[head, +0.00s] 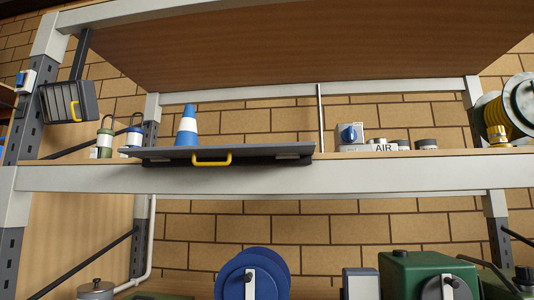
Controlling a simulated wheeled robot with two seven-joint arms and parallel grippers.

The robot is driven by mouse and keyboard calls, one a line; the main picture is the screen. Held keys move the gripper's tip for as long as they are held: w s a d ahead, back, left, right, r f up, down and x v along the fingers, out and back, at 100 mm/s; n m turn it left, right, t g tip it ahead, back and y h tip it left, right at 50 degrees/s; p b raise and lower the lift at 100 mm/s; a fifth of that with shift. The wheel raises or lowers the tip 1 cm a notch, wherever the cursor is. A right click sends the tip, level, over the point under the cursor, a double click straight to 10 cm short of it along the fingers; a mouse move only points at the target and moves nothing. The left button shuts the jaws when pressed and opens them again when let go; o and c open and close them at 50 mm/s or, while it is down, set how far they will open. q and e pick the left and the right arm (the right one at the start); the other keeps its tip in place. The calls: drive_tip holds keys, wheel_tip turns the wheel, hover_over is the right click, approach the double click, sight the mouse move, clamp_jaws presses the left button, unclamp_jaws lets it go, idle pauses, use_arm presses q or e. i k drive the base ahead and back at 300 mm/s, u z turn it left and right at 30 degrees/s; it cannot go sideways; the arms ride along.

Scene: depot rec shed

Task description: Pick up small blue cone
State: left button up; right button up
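The small blue cone (187,126) has a white band and stands upright on the upper shelf, left of centre. Its base is hidden behind the raised front edge of a dark grey panel (255,151) with a yellow handle (212,159). I cannot tell whether the cone stands on the panel or behind it. Neither of my grippers shows in the head view.
Right are cans (426,144), an AIR label (384,148) and a yellow hose reel (505,110). The shelf beam (300,178) runs across the front. Wooden boards (300,45) roof the space.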

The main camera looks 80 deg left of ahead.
sight(187, 135)
drive_tip(key=u, duration=3.25)
